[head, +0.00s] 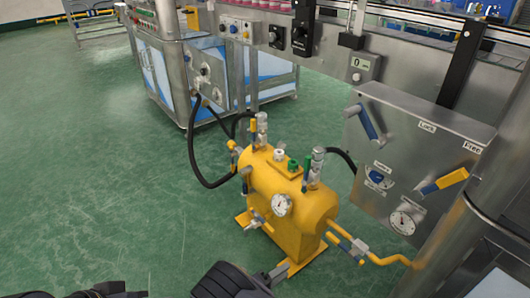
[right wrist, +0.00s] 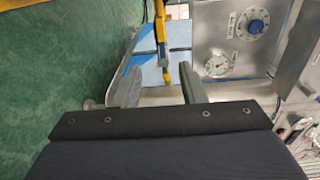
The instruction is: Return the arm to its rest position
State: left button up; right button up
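My right gripper (head: 279,272) is at the bottom edge of the head view, in front of the yellow tank (head: 288,200). In the right wrist view its two grey fingers (right wrist: 158,84) stand wide apart with nothing held between them. A yellow pipe (right wrist: 163,45) shows beyond the fingers; I cannot tell its distance. Only a dark part of what looks like my left arm shows at the lower left of the head view; its fingers are out of sight.
A grey control panel (head: 408,165) with a gauge, a blue knob and yellow and blue levers stands at the right. A steel machine cabinet (head: 172,75) stands behind. Black hoses (head: 193,150) run to the tank. Green floor (head: 80,180) lies clear at the left.

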jog(key=s+d+r+m+g+y, duration=0.35)
jog(key=d+r+m+g, duration=0.35)
jog(key=m, duration=0.4)
jog(key=s+d+r+m+g+y, duration=0.2)
jog(key=d+r+m+g+y, duration=0.25)
jog(key=d+r+m, duration=0.4)
jog(key=s+r+m+t+y, duration=0.3)
jog(key=s+r+m+y, duration=0.35)
jog(key=m, duration=0.55)
jog(key=s+r+m+t+y, duration=0.35)
jog(key=s+r+m, duration=0.35)
jog(key=s+m, duration=0.45)
notch_tip(320, 180, up, 37)
jog(key=w+m+p, duration=0.1)
jog(key=p, duration=3.5)
jog(key=shift+d+f, duration=0.15)
jog(key=shift+d, duration=0.1)
jog(key=shift+w, duration=0.1)
